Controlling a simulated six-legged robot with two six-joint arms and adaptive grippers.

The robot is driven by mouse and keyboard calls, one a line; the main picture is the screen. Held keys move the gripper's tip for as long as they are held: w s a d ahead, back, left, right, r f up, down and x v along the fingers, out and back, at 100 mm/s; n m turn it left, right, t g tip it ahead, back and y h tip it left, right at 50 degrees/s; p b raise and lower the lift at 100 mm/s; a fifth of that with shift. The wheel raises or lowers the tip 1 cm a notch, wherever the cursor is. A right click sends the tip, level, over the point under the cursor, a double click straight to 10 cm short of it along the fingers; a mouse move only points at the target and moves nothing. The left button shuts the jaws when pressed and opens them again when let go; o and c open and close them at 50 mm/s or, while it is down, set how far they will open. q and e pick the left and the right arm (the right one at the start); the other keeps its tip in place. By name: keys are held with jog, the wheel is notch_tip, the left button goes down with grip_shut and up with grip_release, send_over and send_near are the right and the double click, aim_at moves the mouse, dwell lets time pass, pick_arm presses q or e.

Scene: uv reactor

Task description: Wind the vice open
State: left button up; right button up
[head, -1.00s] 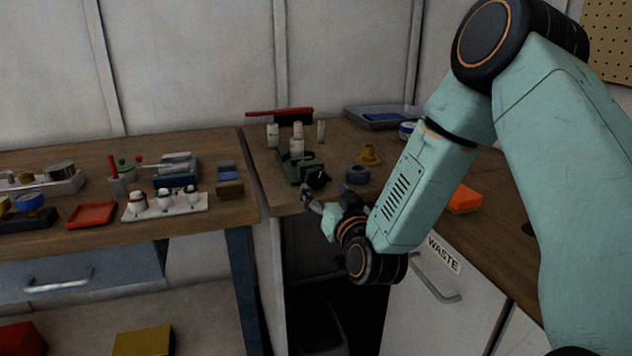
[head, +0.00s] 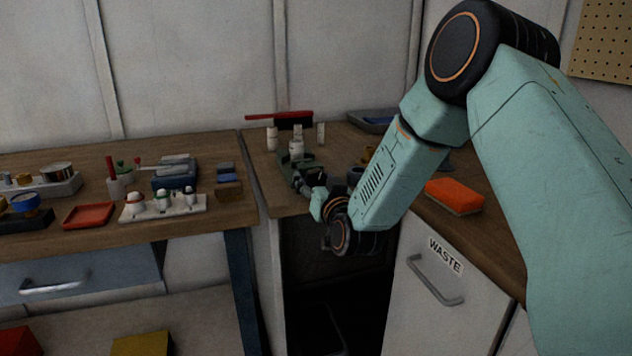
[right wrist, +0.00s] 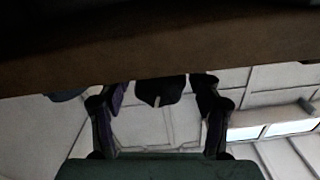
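The green vice (head: 285,163) stands near the front edge of the back bench, with a dark part on its front. My right gripper (head: 300,184) reaches up to that front part from the right and below, and it covers some of it. In the right wrist view the two fingers of my right gripper (right wrist: 158,98) stand apart. A dark block-like part (right wrist: 160,90), which looks like the front of the vice, shows between their tips, with small gaps at its sides. Contact cannot be told. My left gripper is not in view.
White bottles (head: 272,138) stand behind the vice, and a red-handled brush (head: 280,117) lies farther back. An orange sponge (head: 455,194) lies on the right bench above the waste drawer (head: 432,275). The left bench (head: 240,208) holds several small items.

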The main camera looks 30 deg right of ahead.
jog(key=c, duration=0.9)
jog(key=shift+r+n+p, duration=0.15)
jog(key=shift+n+p, duration=0.75)
jog(key=shift+p, duration=0.2)
jog(key=shift+n+p, duration=0.8)
jog(key=shift+n, duration=0.2)
jog(key=o, duration=1.1)
jog(key=shift+o, duration=0.2)
jog(key=shift+s, duration=0.1)
